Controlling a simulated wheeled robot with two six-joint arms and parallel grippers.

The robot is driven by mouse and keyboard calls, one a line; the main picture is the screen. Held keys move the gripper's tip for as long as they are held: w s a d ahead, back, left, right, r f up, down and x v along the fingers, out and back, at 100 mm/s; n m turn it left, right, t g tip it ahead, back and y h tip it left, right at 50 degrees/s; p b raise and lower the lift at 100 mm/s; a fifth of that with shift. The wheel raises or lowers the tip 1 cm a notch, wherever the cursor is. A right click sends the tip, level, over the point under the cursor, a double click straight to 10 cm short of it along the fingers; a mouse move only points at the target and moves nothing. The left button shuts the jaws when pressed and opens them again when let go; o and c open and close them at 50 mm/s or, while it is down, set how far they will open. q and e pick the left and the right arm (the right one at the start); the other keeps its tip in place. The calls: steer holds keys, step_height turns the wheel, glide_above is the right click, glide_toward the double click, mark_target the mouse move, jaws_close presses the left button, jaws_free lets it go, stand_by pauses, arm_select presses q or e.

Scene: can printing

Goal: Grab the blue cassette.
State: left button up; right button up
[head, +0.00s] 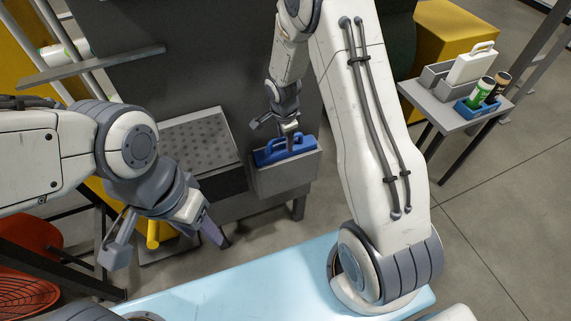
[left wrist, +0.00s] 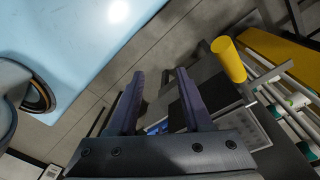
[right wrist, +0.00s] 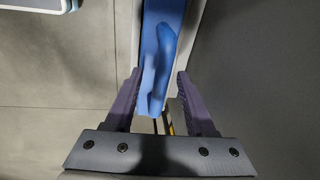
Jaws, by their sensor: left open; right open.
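The blue cassette (head: 277,152) sits upright in a grey slot holder (head: 288,178) on the front of the dark machine, with its handle on top. My right gripper (head: 285,130) is just above the cassette. In the right wrist view, the cassette's handle (right wrist: 160,65) lies between the spread fingers of the right gripper (right wrist: 160,90), which are apart from it or nearly so; contact cannot be told. My left gripper (head: 165,245) is open and empty, well to the left of the cassette; its spread fingers show in the left wrist view (left wrist: 158,90).
A grey side table (head: 440,115) at right holds a white cassette (head: 472,65) in a grey holder and a blue tray with a green and a dark can. A perforated metal plate (head: 200,140) is left of the blue cassette. A yellow cylinder (head: 153,235) is near my left gripper.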

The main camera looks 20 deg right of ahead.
jaws_close()
steer(key=shift+r, duration=0.1)
stand_by(1.2)
